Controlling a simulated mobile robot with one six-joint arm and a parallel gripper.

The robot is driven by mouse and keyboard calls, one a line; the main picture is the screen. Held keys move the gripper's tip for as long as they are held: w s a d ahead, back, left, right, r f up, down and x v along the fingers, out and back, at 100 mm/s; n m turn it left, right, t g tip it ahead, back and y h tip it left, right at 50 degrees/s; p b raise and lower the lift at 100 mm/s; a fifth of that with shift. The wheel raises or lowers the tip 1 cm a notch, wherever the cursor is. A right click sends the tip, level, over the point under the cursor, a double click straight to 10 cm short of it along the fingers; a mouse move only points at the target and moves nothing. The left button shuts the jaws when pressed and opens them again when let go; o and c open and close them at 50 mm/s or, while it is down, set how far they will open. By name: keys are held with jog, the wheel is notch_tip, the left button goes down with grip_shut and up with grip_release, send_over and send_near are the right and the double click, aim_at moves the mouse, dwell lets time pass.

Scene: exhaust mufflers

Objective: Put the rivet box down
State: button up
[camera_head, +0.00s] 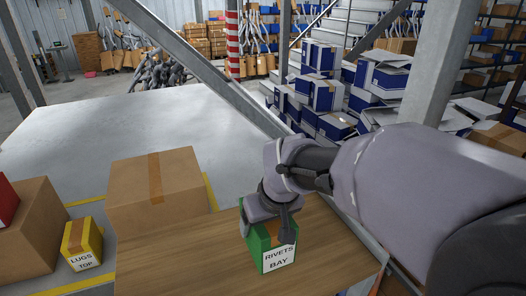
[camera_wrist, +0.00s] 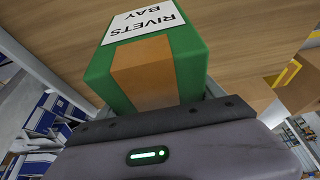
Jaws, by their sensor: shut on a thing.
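The rivet box (camera_head: 257,246) is green with a brown tape band and a white label reading "RIVETS BAY". In the head view it is upright at the wooden table (camera_head: 190,262), near the middle of its top. My gripper (camera_head: 272,207) comes down over the box from above and is shut on it. The fingertips are mostly hidden. I cannot tell whether the box's underside touches the table.
A yellow box (camera_head: 82,248) labelled "LUGS TOP" and a large cardboard box (camera_head: 157,190) stand left of and behind the table. Another cardboard box (camera_head: 30,225) is at the far left. Blue-and-white boxes (camera_head: 325,95) are piled beyond a metal post. The tabletop left of the rivet box is clear.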

jog(key=w+d+f, duration=0.1)
jog(key=w+d, duration=0.1)
jog(key=d, duration=0.1)
jog(key=w+d+f, duration=0.2)
jog(key=d, duration=0.1)
jog(key=w+d+f+p, duration=0.1)
jog(key=w+d, duration=0.1)
jog(key=d, duration=0.1)
jog(key=shift+w+d+f, duration=0.15)
jog(key=shift+w+f, duration=0.15)
jog(key=shift+s, duration=0.1)
jog(key=shift+f, duration=0.15)
jog(key=o, duration=2.1)
